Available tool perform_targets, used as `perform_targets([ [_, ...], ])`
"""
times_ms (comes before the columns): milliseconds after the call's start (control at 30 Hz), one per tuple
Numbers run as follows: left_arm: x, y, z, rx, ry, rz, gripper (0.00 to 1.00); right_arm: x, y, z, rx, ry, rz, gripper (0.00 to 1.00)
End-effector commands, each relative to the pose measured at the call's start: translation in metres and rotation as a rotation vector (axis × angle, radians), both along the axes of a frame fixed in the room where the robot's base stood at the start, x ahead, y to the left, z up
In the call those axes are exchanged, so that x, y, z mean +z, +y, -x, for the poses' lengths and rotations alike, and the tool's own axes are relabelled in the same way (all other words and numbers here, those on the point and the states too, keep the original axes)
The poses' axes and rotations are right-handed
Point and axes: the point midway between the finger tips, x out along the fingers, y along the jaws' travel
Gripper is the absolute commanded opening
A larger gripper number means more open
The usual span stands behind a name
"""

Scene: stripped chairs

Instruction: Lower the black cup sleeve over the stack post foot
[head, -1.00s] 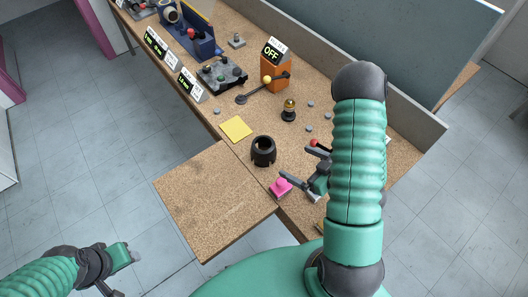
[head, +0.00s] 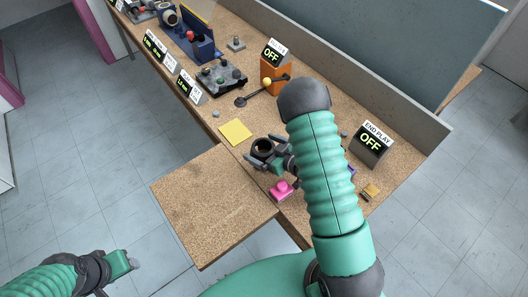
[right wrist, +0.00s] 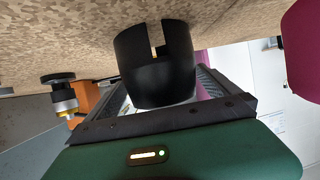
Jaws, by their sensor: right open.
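The black cup sleeve (head: 261,144) is a short black ring with a slot in its wall, standing on the bench near the yellow square. My right gripper (head: 262,151) is open at the sleeve, its fingers on either side of it. In the right wrist view the slotted sleeve (right wrist: 155,66) sits between the two fingers; contact cannot be told. A black and brass post (right wrist: 66,102), probably the stack post, shows at the left there; in the head view my right arm hides it. My left gripper (head: 118,264) is at the lower left, away from the bench, its jaws unclear.
A pink block (head: 282,190) lies close in front of my right gripper. A yellow square (head: 236,132) lies left of the sleeve. An orange box with an OFF sign (head: 272,72) and a lever stands behind. An END PLAY sign (head: 371,143) stands right. The front board (head: 210,205) is bare.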

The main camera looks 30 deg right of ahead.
Motion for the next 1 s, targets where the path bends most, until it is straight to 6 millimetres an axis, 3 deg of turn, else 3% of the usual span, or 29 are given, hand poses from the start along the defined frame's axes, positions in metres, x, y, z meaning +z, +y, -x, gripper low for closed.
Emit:
perform_targets([
  [200,0.0,0.0,0.0,0.0,0.0,0.0,0.51,0.0,0.0,-0.001,0.0,-0.001,0.0,0.99],
  [700,0.0,0.0,0.0,0.0,0.0,0.0,0.51,-0.001,-0.001,-0.001,0.0,0.001,0.0,0.35],
  [867,0.0,0.0,0.0,0.0,0.0,0.0,0.51,0.0,-0.001,-0.001,0.0,0.001,0.0,0.35],
  [1000,0.002,0.0,0.0,0.0,0.0,0.0,0.51,0.012,-0.001,-0.001,-0.001,-0.002,0.001,0.35],
])
